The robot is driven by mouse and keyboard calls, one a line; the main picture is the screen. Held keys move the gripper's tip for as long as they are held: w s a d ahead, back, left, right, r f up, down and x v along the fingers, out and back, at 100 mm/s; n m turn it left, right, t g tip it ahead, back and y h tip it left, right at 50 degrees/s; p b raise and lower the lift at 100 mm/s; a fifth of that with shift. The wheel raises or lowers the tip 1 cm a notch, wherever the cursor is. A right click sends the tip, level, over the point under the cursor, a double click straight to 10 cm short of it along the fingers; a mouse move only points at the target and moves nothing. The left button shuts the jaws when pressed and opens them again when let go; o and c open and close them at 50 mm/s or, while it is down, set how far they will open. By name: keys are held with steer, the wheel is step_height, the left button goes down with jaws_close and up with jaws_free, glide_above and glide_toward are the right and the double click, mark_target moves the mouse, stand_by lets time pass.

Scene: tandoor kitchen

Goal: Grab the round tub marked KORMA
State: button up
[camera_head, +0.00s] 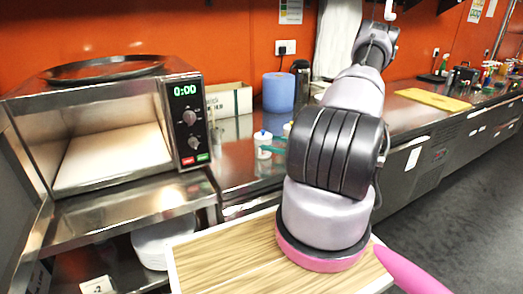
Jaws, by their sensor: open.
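I cannot make out a round tub marked KORMA; no such label is readable. A small white container with a blue top (263,138) stands on the steel counter (233,165), right of the oven. Another small pale item (287,129) shows just behind it, partly hidden by my arm. A thin teal piece (272,150) lies in front of them, too small to identify. My arm rises from the lower middle toward the upper right and hides part of the counter. My gripper is not visible.
A steel oven (186,120) with a round tray (105,68) on top stands at left. A blue roll (278,92), a dark flask (301,80) and a cardboard box (229,101) line the back. A yellow board (433,99) lies on the right counter. Grey floor at right is clear.

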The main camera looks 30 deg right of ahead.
mark_target(256, 139)
steer(key=shift+x, duration=3.6)
steer(key=shift+r, duration=0.15)
steer(key=c, duration=1.4)
